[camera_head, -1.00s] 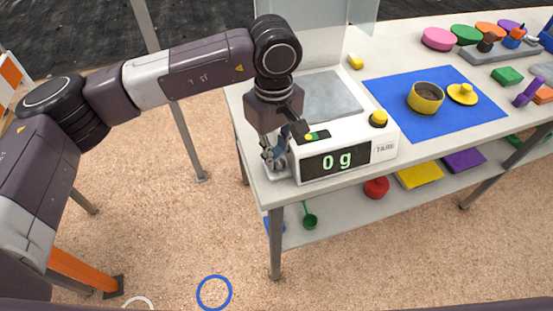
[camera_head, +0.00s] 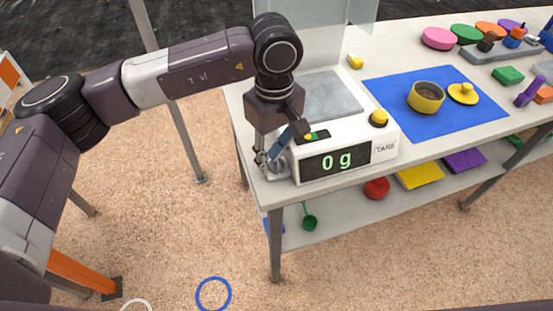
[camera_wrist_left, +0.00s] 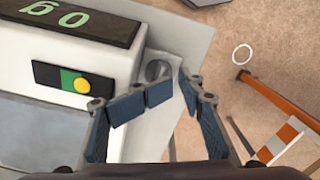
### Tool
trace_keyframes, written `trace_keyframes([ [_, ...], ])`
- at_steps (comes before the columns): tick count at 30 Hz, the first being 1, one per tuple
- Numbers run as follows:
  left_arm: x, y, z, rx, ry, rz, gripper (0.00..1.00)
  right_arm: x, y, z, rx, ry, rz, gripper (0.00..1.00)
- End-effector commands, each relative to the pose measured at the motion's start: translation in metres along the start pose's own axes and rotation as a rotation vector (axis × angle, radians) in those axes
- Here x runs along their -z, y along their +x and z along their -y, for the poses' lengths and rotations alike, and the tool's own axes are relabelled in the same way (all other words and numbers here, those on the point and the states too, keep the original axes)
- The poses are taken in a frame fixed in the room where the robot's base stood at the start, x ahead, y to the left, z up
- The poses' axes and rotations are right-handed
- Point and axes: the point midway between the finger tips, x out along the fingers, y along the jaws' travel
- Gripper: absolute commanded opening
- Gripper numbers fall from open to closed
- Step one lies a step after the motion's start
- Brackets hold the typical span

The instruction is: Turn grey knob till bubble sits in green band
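The white scale (camera_head: 345,153) stands at the table's left front corner and its display reads 0 g. On its top is a dark level strip with a green band (camera_wrist_left: 67,80). The yellow bubble (camera_wrist_left: 82,86) sits off the band's middle, at its edge on the knob side; it also shows in the head view (camera_head: 308,137). The grey knob (camera_wrist_left: 157,70) is beside the scale's end, partly hidden by finger pads. My left gripper (camera_wrist_left: 173,88) is open, its fingertips close to the knob on both sides; contact is unclear. The left gripper (camera_head: 268,162) also shows in the head view. My right gripper is out of view.
A yellow button (camera_head: 379,118) is on the scale's right end. A blue mat (camera_head: 455,121) holds a yellow pot (camera_head: 425,98) and its lid (camera_head: 463,94). A clear panel stands behind the scale. The table's left edge is close to the gripper.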

Motion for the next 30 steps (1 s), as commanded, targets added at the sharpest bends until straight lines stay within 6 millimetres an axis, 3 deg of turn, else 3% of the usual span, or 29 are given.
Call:
trace_keyframes([
  [26, -0.0053, 0.0000, -0.0020, -0.002, 0.004, 0.003, 0.41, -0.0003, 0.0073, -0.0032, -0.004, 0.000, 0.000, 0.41],
  [30, -0.0050, 0.0002, -0.0016, -0.001, 0.003, 0.003, 0.24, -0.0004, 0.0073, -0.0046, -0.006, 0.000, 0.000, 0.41],
])
